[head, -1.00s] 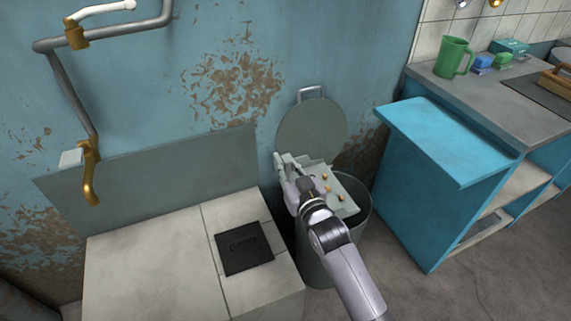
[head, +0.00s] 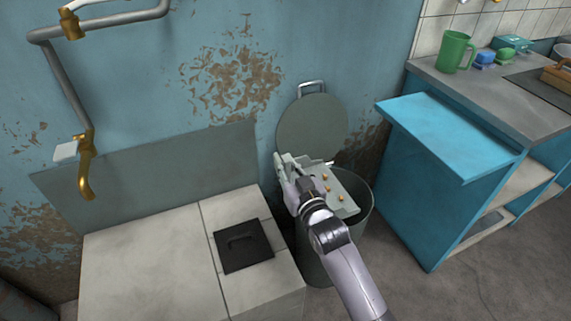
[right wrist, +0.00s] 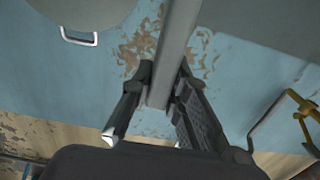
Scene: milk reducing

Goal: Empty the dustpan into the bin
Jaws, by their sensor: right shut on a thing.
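The dustpan (head: 346,184) is a pale grey-green pan with several small orange-brown bits lying on it. It is held over the open mouth of the grey-green bin (head: 362,232). The bin's round lid (head: 311,128) stands raised against the wall behind; part of it also shows in the right wrist view (right wrist: 85,14). My right gripper (head: 286,178) is at the pan's left side. In the right wrist view its fingers (right wrist: 160,88) are shut on the dustpan's grey handle (right wrist: 176,50). The bin's inside is mostly hidden by the pan and my arm. My left gripper is not in view.
A tiled block (head: 150,255) with a dark hatch (head: 243,246) stands left of the bin. A blue cabinet (head: 425,185) with an open door or flap is to the right. A green mug (head: 455,52) stands on the counter. A brass tap (head: 85,170) hangs at the left wall.

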